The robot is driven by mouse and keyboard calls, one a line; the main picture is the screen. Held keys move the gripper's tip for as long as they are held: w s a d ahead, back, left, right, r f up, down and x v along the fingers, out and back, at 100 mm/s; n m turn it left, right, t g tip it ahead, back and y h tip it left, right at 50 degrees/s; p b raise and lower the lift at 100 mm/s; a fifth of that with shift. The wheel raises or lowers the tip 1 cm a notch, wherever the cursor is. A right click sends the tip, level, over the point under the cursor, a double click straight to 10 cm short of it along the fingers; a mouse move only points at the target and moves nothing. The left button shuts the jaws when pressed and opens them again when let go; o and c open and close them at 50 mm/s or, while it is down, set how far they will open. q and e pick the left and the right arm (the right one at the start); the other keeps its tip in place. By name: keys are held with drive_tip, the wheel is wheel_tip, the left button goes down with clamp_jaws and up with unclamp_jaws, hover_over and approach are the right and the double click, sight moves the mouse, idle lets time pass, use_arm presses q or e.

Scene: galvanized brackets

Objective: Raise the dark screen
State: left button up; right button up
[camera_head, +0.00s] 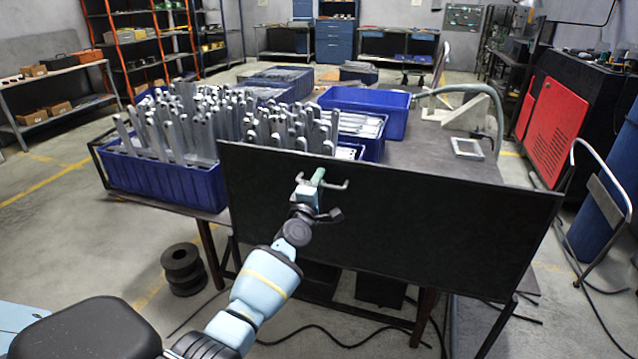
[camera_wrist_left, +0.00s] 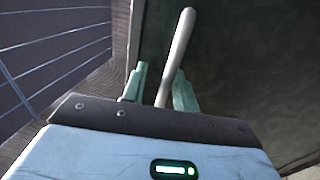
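The dark screen (camera_head: 430,220) is a wide black panel standing upright along the front of the work table. A grey bar handle (camera_head: 340,186) sticks out near its upper left part. My left gripper (camera_head: 318,178) is at this handle, with its green fingers pointing toward the screen. In the left wrist view, the pale handle bar (camera_wrist_left: 178,50) runs between the two fingers (camera_wrist_left: 160,80), nearer the right one. A gap shows between the bar and the left finger. The screen (camera_wrist_left: 240,60) fills the right of that view. My right gripper is not in view.
Blue bins (camera_head: 165,180) full of galvanized brackets (camera_head: 200,120) stand on the table (camera_head: 440,155) behind the screen. An emptier blue bin (camera_head: 385,108) is at the back. A black spool (camera_head: 183,268) and cables (camera_head: 340,335) lie on the floor. A bent metal frame (camera_head: 590,165) stands at right.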

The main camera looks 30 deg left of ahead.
use_arm(q)
drive_tip(key=shift+s+f, duration=0.1)
